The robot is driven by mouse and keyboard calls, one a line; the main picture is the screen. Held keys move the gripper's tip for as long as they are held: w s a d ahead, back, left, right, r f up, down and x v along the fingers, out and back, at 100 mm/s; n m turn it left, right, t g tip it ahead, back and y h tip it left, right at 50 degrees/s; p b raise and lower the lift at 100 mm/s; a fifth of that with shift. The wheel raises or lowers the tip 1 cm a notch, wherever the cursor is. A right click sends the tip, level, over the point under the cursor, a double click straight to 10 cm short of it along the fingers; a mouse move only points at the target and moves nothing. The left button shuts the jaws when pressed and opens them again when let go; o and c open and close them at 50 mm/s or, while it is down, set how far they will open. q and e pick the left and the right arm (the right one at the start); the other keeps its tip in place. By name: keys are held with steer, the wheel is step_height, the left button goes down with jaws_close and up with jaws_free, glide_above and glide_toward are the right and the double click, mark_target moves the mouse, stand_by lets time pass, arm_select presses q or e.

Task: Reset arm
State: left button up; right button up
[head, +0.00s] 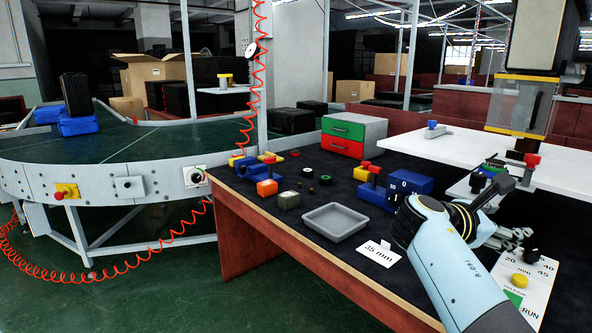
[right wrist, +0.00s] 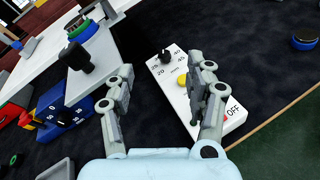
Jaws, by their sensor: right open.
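My right gripper (head: 512,240) is at the right of the dark workbench, beside a white control panel (head: 538,287) with a black knob and a yellow button (head: 519,281). My left gripper is not in view.
On the bench (head: 300,240) are a grey tray (head: 335,223), a "35 mm" card (head: 379,253), blue blocks (head: 410,182), an orange block (head: 267,188) and a red-and-green drawer box (head: 343,138). A white fixture plate (head: 470,150) stands behind. A curved conveyor (head: 110,145) runs at left.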

steer(key=s+d+f+m+g+y, duration=0.1)
steer(key=s+f+m+y, duration=0.2)
steer(key=s+f+m, duration=0.45)
steer(key=s+f+m+g+y, duration=0.1)
steer(key=s+f+m+y, duration=0.25)
steer(key=s, duration=0.75)
steer(key=s+a+r+m+y, duration=0.1)
steer(key=s+a+m+y, duration=0.3)
steer(key=s, duration=0.4)
steer(key=s+a+m+y, duration=0.2)
steer(key=s+a+y, duration=0.1)
steer(key=s+a, duration=0.45)
steer(key=s+d+f+g+b, duration=0.1)
steer(key=s+d+f, duration=0.1)
steer(key=f, duration=1.2)
steer(key=s+d+f+g, duration=0.1)
steer(key=d+f, duration=0.1)
steer(key=f, duration=1.2)
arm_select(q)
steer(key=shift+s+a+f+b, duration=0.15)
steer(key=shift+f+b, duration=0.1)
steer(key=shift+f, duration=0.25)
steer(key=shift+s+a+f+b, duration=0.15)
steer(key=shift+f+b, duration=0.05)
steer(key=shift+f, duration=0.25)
arm_select(e)
steer(key=s+f, duration=1.5)
steer(key=s, duration=0.2)
steer(key=shift+s+d+f+m+g, duration=0.25)
steer(key=shift+s+f+m+g, duration=0.05)
